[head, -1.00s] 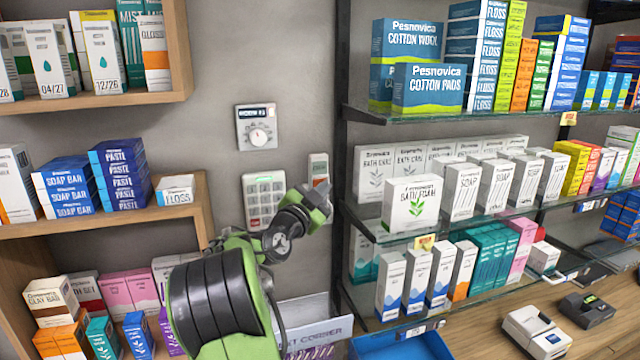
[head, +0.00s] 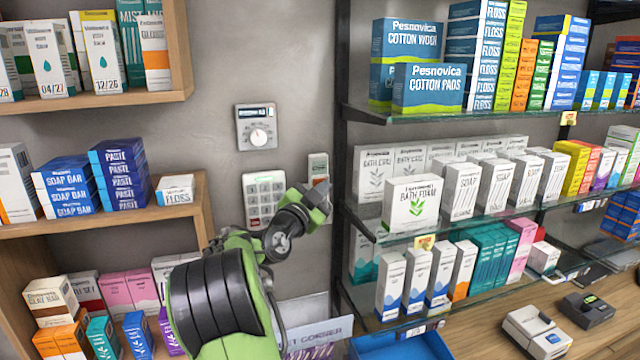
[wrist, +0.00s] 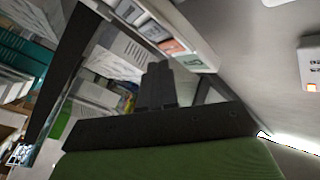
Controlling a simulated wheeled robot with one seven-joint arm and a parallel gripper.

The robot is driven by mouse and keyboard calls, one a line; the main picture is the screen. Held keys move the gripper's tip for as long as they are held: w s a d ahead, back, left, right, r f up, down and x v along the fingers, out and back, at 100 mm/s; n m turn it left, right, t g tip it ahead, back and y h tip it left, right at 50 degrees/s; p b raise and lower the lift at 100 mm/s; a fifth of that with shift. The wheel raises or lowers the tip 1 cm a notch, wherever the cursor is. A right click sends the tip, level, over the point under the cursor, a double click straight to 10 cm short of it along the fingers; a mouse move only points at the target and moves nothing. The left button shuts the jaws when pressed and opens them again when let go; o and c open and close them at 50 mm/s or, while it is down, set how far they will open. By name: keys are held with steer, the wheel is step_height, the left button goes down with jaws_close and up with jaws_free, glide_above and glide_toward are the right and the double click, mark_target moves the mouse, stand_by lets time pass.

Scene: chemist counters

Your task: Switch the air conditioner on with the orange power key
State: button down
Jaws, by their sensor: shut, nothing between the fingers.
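A narrow pale control panel (head: 318,165) with a small display is on the wall, just left of the black shelf upright. My gripper hides its lower part in the head view. In the wrist view the panel (wrist: 150,28) runs slantwise above the fingers, with an orange key (wrist: 172,46) and a greenish key (wrist: 191,62) near its lower end. My gripper (head: 322,196) is shut and empty, with its fingertips close to the panel's lower part. In the wrist view the closed fingers (wrist: 157,80) point toward the keys; I cannot tell whether they touch.
A dial thermostat (head: 256,127) and a white keypad (head: 265,194) are on the wall to the left. Glass shelves (head: 410,238) with boxes stand close on the right. Wooden shelves (head: 150,218) are on the left. A blue tray (head: 400,345) lies below.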

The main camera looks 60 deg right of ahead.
steer(key=shift+w+d+f, duration=0.1)
steer(key=shift+w+d, duration=0.2)
